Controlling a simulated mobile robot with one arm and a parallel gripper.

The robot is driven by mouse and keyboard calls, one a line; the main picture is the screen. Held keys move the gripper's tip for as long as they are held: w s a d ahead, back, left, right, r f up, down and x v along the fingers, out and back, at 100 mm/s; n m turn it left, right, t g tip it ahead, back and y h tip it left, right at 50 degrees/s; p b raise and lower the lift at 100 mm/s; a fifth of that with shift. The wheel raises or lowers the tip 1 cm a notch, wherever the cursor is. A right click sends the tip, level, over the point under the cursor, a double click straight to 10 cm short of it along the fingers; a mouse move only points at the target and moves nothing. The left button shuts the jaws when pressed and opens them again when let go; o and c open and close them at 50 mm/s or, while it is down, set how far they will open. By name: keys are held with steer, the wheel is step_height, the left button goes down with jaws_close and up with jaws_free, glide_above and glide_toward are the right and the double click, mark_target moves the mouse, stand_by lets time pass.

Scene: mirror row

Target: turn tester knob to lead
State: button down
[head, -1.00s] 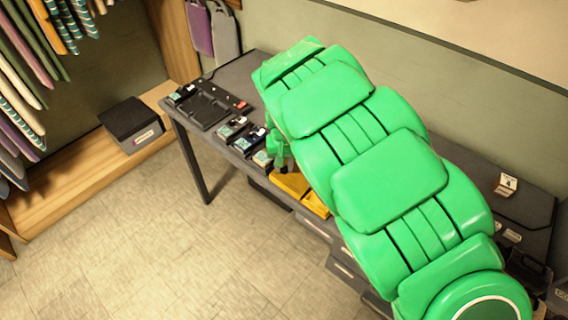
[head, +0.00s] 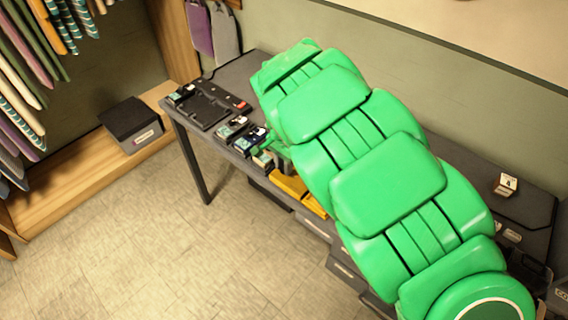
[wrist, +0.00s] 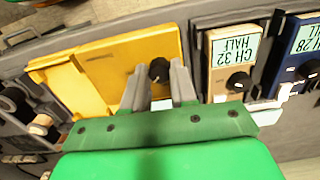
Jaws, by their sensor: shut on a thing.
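A yellow tester case (wrist: 105,70) lies open below my gripper in the wrist view. A small black knob (wrist: 159,72) shows on its right-hand part. My gripper (wrist: 158,80) has its two grey fingers on either side of this knob and is shut on it. A white patch shows just under the knob, between the fingers. No "lead" mark is readable, and the knob's pointer cannot be made out. In the head view the yellow case (head: 289,185) shows at the table's front edge, partly behind my green arm, which also hides the knob and fingertips.
A tan box (wrist: 222,62) labelled "CH 32 HALF" and a blue box (wrist: 300,55) stand close to the right of the case, each with a black knob. A black tray (head: 203,108) lies at the table's far left end. A small numbered card (head: 506,185) stands at the right.

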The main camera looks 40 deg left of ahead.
steer(key=m, duration=0.4)
steer(key=shift+m, duration=1.8)
steer(key=c, duration=0.9)
jaws_free()
step_height(320, 180, up, 8)
steer(key=shift+f, duration=0.1)
